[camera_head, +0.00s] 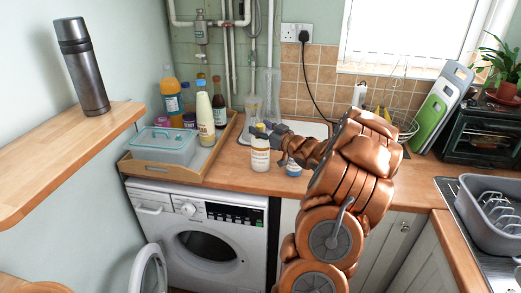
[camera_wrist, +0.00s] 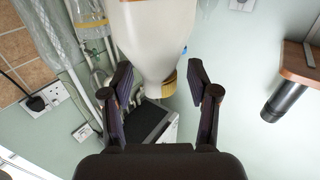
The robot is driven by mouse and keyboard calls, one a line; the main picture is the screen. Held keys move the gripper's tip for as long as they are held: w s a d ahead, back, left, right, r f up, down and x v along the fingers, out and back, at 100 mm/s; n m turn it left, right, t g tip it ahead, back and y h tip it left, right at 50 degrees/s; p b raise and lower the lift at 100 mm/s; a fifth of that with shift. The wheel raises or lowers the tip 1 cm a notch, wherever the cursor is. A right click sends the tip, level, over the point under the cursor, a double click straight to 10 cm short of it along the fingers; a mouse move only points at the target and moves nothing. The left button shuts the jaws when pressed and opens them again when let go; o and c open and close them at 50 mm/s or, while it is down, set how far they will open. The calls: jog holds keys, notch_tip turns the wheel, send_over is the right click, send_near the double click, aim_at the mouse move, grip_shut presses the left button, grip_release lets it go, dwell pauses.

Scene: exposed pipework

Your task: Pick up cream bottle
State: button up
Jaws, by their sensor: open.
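A cream bottle (camera_head: 260,156) with a pale label stands on the wooden counter near the front edge, just right of the tray. My gripper (camera_head: 264,131) is at its top, and the dark fingers hide much of its upper part and cap. In the wrist view the bottle (camera_wrist: 148,30) looks upside down, with its tapered shoulder and gold cap (camera_wrist: 170,84) reaching between the two fingers. My gripper (camera_wrist: 161,84) is open in that view, one finger on each side of the neck. A gap shows on both sides, so the fingers seem apart from it.
A second white jar (camera_head: 293,168) with a blue label stands close to the right, partly behind my arm. The wooden tray (camera_head: 163,172) on the left holds several bottles and a box. A shelf (camera_head: 70,160) holds a flask (camera_head: 84,72).

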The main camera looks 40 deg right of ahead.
jog(key=shift+w, duration=0.2)
jog(key=shift+c, duration=0.3)
grip_shut()
dwell(0.4)
